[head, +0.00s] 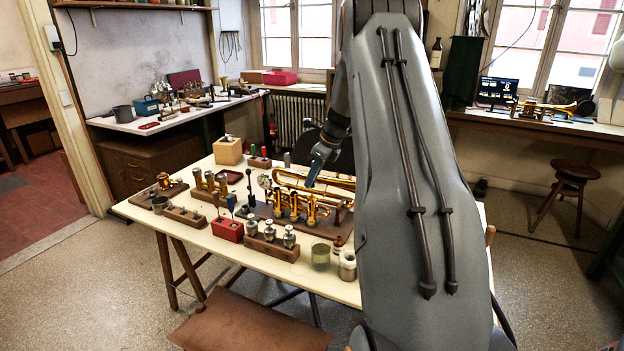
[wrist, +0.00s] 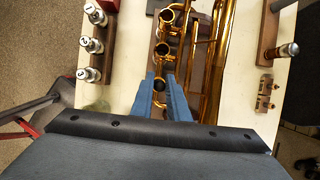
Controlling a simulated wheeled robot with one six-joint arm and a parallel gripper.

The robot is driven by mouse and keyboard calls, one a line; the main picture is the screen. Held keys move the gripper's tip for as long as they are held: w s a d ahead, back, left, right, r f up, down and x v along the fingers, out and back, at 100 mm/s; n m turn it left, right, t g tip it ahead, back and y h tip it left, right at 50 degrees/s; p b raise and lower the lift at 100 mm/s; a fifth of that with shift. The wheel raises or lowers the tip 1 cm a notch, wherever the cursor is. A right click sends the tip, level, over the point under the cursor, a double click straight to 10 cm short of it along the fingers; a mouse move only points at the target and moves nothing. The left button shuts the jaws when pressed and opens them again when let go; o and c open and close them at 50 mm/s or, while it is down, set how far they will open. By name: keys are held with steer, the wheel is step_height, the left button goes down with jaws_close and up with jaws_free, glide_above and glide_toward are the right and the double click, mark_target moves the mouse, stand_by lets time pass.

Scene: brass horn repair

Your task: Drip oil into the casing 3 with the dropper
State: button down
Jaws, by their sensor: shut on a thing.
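The brass horn (head: 330,184) lies on the table with its three upright valve casings in a row. In the wrist view, two casings show open mouths: the far casing (wrist: 166,16) and the middle casing (wrist: 162,50). My gripper (wrist: 160,78) is shut on the dropper, whose dark round top (wrist: 160,86) shows between the blue fingers. It is over the near end of the row, so the casing there is mostly hidden. The dropper's tip is hidden, and I cannot tell whether it is inside the casing. The head view shows my gripper (head: 313,180) above the horn.
A wooden block with silver pistons (wrist: 92,45) stands left of the horn. A glass jar (head: 321,257) and a white-labelled jar (head: 347,265) stand near the table's front edge. A red box (head: 227,229) and a dial gauge (head: 264,181) are close by.

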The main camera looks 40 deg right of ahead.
steer(key=shift+r+p, duration=1.55)
steer(key=shift+r, duration=1)
